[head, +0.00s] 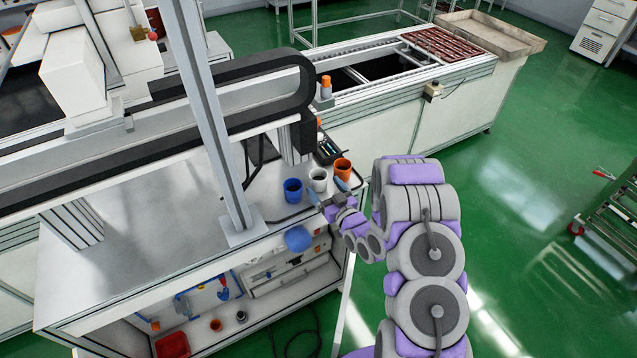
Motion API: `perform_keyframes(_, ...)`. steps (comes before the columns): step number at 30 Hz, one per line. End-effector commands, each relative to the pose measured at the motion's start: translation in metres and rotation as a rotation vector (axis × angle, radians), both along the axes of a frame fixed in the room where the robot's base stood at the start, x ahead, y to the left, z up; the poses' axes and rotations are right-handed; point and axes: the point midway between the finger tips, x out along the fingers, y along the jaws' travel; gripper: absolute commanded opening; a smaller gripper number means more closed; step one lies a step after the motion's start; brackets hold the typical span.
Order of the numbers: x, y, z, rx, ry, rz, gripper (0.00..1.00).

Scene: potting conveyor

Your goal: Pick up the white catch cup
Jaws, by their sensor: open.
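The white catch cup (318,176) stands upright near the right end of the grey bench top, between a blue cup (293,191) on its left and an orange cup (342,167) on its right. My gripper (327,190) is open, with its two blue-grey fingers spread just in front of the white cup. One finger is at the cup's lower left and the other at its right, near the orange cup. The cup's rim shows clear. I cannot tell whether the fingers touch any cup.
A metal post (215,125) rises from the bench (150,235) left of the cups. A black keypad-like box (328,151) lies behind them. A blue rounded object (298,238) is at the front edge. A conveyor (385,60) runs behind. Green floor (530,160) is open on the right.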

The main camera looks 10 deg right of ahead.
Motion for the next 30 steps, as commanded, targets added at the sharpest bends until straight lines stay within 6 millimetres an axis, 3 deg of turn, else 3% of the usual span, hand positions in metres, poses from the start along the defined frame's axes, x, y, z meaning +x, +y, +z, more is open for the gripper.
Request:
perform_keyframes(12,0.046,0.013,0.0,-0.003,-0.001,0.002,0.9)
perform_keyframes(20,0.049,0.013,0.001,-0.002,0.0,0.0,0.9)
perform_keyframes(30,0.049,0.013,0.001,-0.002,-0.001,0.0,0.58)
